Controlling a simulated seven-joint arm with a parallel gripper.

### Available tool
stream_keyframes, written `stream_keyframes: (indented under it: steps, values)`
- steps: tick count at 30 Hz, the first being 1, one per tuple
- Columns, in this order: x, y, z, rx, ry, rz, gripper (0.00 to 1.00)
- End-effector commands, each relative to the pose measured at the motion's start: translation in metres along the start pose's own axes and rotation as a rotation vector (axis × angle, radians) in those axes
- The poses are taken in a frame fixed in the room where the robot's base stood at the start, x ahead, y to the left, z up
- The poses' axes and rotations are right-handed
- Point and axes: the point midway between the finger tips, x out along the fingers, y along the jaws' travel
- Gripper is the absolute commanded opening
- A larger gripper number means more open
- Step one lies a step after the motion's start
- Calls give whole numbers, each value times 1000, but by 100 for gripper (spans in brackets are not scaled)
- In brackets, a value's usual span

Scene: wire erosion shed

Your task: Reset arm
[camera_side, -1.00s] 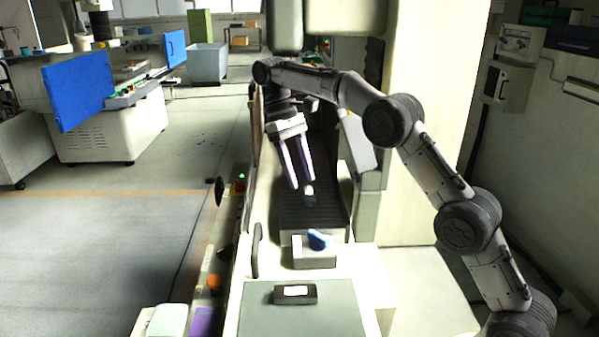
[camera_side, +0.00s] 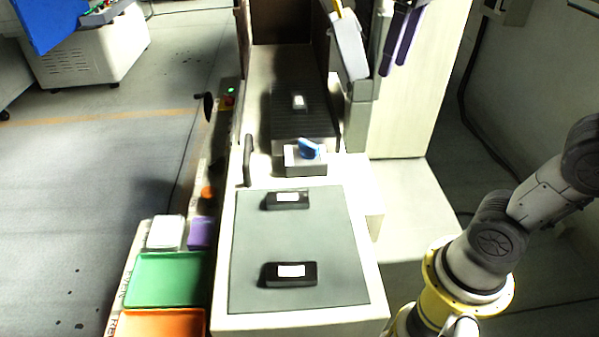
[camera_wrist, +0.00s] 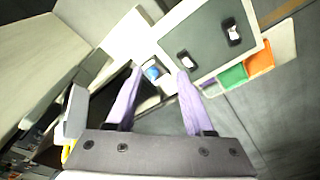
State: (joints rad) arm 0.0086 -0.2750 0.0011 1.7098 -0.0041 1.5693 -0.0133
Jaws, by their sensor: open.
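My gripper (camera_side: 393,67) shows at the top right of the side view, its two purple fingers pointing down beside the pale machine column. In the wrist view the fingers (camera_wrist: 160,70) stand apart with nothing between their tips, so it is open and empty. The rest of the hand is cut off by the top edge of the side view. My gripper is to the right of the black ribbed bed (camera_side: 290,125), on which a small white-topped piece (camera_side: 298,101) sits.
Two black blocks with white labels (camera_side: 288,200) (camera_side: 290,281) lie on a grey mat (camera_side: 250,240). Green (camera_side: 170,285) and orange (camera_side: 165,325) trays stand left. A white panel (camera_side: 348,45) hangs near my gripper.

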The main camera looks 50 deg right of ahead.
Motion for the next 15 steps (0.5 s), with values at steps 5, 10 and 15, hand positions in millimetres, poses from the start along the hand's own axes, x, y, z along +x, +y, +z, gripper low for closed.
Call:
stream_keyframes:
  steps: [5,10,15]
  values:
    - [31,-2,57,-2,129,-1,52]
    - [77,-4,94,-1,234,-3,52]
    - [121,-4,109,2,288,-4,52]
